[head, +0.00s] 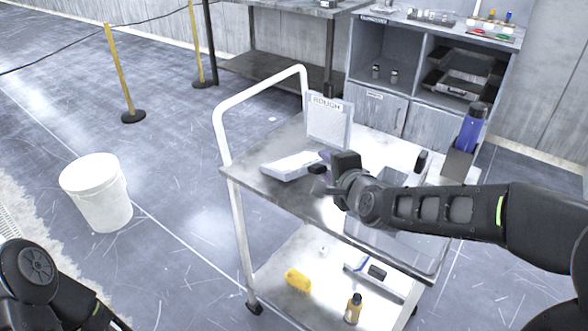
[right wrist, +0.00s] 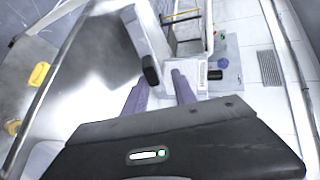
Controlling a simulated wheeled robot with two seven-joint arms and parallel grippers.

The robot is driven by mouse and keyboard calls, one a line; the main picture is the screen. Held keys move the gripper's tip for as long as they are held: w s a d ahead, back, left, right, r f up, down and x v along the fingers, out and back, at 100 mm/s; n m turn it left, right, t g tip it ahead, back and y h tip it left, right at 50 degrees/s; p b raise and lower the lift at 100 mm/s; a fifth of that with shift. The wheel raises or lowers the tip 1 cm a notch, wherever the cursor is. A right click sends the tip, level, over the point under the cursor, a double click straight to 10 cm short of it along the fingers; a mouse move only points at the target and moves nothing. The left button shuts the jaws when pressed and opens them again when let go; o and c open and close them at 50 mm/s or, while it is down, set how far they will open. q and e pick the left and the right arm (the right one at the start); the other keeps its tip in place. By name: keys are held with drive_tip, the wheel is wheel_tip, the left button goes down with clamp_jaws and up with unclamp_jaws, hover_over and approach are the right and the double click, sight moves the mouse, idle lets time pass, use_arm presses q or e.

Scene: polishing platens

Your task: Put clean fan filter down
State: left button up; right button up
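A flat white slab, seemingly the fan filter (head: 291,165), lies on the cart's top shelf, with a small black block (head: 317,169) at its right end. It also shows in the right wrist view (right wrist: 146,35), with its black end (right wrist: 151,72) just ahead of the fingers. My right gripper (head: 322,173) is at that end.
An upright panel marked ROUGH (head: 329,121) stands behind the slab on the cart (head: 250,180), which has a white handle. A blue bottle (head: 472,128) is at the right. The lower shelf holds a yellow item (head: 298,280) and a bottle (head: 353,308). A white bucket (head: 97,190) stands left.

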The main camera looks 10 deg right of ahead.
drive_tip(key=shift+r, duration=0.1)
wheel_tip(320, 180, up, 7)
drive_tip(key=s+p, duration=0.2)
drive_tip(key=p, duration=0.4)
drive_tip(key=shift+s, duration=0.4)
